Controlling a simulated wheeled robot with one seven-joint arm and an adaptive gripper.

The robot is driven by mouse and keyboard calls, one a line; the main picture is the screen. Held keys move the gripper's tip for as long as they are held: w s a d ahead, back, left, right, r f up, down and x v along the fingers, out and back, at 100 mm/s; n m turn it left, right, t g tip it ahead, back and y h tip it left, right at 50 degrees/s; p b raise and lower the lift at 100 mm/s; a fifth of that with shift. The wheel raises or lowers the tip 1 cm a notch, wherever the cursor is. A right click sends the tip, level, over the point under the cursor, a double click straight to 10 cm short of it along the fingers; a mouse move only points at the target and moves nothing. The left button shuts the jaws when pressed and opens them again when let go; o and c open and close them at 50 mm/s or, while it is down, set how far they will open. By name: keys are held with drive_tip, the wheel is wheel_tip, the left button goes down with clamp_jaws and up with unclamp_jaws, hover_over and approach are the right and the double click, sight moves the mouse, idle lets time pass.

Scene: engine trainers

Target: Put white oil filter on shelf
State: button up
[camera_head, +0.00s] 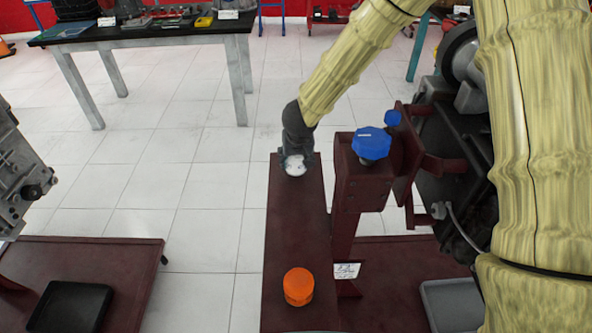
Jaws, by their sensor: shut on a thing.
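The white oil filter (295,168) is at the far end of the long dark red shelf (295,225). My gripper (295,158) is shut on it from above, with the fingers at its sides. Only the filter's pale top and part of its side show between the fingers. I cannot tell whether its underside touches the shelf or is a little above it.
An orange filter (298,286) stands on the near end of the shelf. A post with a blue octagonal knob (371,143) rises just right of my gripper, beside a dark engine (450,190). A table (150,35) with tools stands back left. Tiled floor lies left of the shelf.

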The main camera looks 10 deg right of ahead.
sight(296, 167)
drive_tip(key=shift+f+b, duration=0.45)
drive_tip(key=shift+f, duration=1.2)
drive_tip(key=shift+f, duration=0.1)
drive_tip(key=o, duration=1.2)
drive_tip(key=p+v, duration=0.3)
drive_tip(key=v, duration=0.9)
